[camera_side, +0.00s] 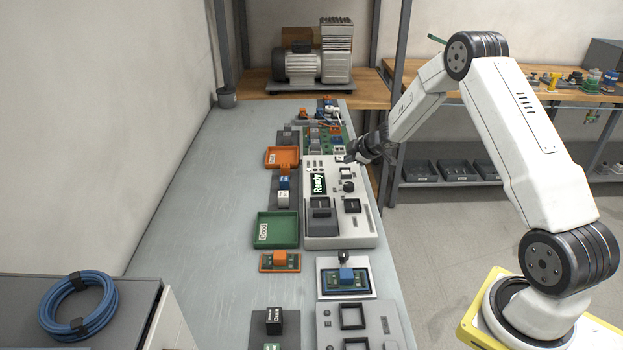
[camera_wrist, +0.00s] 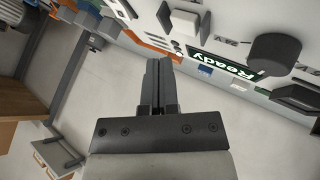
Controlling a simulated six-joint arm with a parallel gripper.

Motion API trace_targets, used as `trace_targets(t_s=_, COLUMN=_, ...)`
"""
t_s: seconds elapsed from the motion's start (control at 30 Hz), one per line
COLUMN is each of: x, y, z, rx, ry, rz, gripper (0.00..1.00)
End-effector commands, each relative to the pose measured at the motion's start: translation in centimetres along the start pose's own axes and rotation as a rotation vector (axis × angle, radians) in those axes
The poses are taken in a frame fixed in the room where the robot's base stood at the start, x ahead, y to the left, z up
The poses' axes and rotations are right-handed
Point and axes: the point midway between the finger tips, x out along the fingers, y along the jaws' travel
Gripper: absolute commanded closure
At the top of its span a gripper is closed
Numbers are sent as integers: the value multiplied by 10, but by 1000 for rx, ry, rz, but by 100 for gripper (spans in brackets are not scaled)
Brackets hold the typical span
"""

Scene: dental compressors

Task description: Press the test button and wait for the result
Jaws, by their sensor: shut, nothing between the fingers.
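The light grey test unit (camera_side: 340,230) stands on the bench, and its green display (camera_side: 318,184) reads "Ready". The display also shows in the wrist view (camera_wrist: 228,66). A white square button in a dark frame (camera_side: 347,173) sits on the unit right of the display; I cannot read a label on it. It appears to be the white block at the top of the wrist view (camera_wrist: 183,22). A black knob (camera_side: 348,186) is beside it, large in the wrist view (camera_wrist: 274,54). My gripper (camera_side: 350,157) is shut and empty, over the unit's far end; contact is not visible.
An orange tray (camera_side: 270,157) and a green tray labelled "Good" (camera_side: 262,243) lie left of the unit. Small boards and blocks (camera_side: 281,260) crowd around it. A compressor (camera_side: 314,62) stands at the back. The bench's left side is clear.

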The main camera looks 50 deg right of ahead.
Motion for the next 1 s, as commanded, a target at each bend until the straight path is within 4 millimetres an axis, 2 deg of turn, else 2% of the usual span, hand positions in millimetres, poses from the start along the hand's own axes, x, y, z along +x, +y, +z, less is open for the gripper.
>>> trace_targets(t_s=0.3, x=10, y=-7, z=7, rx=0, ry=0, rz=1, gripper=100)
trace_targets(t_s=1.0, x=10, y=-7, z=8, rx=0, ry=0, rz=1, gripper=100)
